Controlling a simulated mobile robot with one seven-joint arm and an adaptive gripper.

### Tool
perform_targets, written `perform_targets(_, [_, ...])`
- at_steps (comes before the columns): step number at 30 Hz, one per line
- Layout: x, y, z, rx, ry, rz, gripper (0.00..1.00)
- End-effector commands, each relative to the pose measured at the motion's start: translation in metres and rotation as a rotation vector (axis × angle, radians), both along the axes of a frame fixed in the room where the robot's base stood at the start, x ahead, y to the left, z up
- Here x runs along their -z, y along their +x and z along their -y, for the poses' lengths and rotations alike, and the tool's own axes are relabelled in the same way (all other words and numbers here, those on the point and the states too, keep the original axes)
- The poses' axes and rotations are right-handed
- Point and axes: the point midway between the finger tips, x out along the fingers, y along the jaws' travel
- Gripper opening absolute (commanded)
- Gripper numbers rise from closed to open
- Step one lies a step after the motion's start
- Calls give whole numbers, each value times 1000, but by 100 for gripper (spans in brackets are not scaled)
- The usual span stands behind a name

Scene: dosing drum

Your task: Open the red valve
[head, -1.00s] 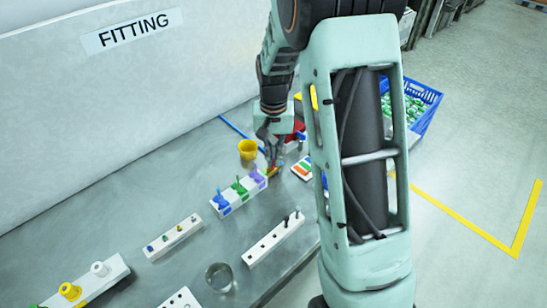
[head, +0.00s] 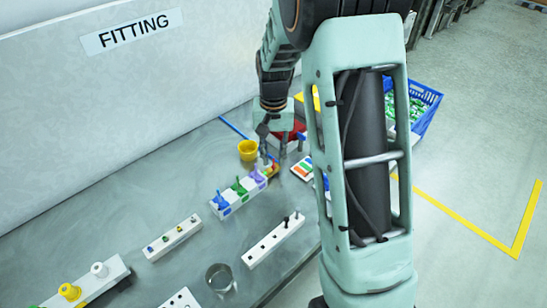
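A white valve block (head: 231,207) lies on the grey table with a row of coloured valves: blue (head: 221,199), green (head: 239,186) and purple (head: 257,177). At its far end, a small orange-red part (head: 273,169) shows, which looks like the red valve; its handle position is too small to tell. My gripper (head: 272,155) is just above this end, pointing down, with its fingers spread apart and nothing visible between them. Whether a fingertip touches the valve cannot be told.
A yellow cup (head: 248,150) stands left of my gripper. A red container (head: 291,134) is behind it, and a card with coloured stripes (head: 302,168) lies to the right.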

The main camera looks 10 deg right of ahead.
Motion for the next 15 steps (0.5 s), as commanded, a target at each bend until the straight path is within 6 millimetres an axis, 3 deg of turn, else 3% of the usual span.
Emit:
perform_targets(9, [-67,1,0,0,-1,6,22])
perform_targets(15, [-99,1,0,-1,0,4,22])
